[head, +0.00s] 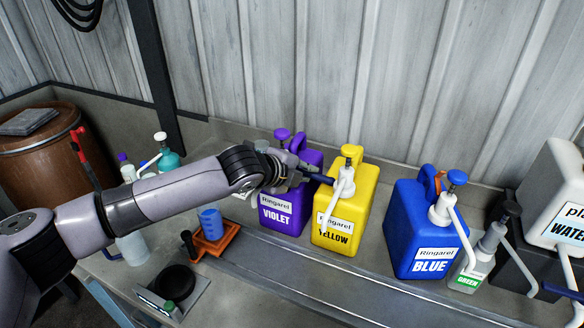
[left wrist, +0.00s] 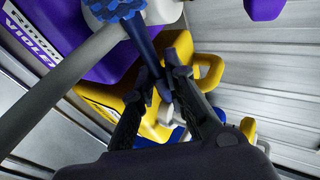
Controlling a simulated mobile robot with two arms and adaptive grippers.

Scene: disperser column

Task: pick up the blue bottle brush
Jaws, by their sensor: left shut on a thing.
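My left gripper (head: 304,172) is in front of the upper part of the violet container, beside the yellow one. It is shut on the blue bottle brush, whose dark blue handle (head: 321,178) sticks out to the right towards the yellow container's pump. In the left wrist view the two dark fingers (left wrist: 166,82) close around the dark blue handle (left wrist: 143,42). A textured blue end (left wrist: 113,9) shows at the top edge, partly cut off. My right gripper is not in view.
The violet (head: 283,214), yellow (head: 347,212) and blue (head: 405,230) containers stand in a row against the wall. A blue cup (head: 210,224) stands on an orange tray (head: 212,246). A brown barrel (head: 45,160) is at left.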

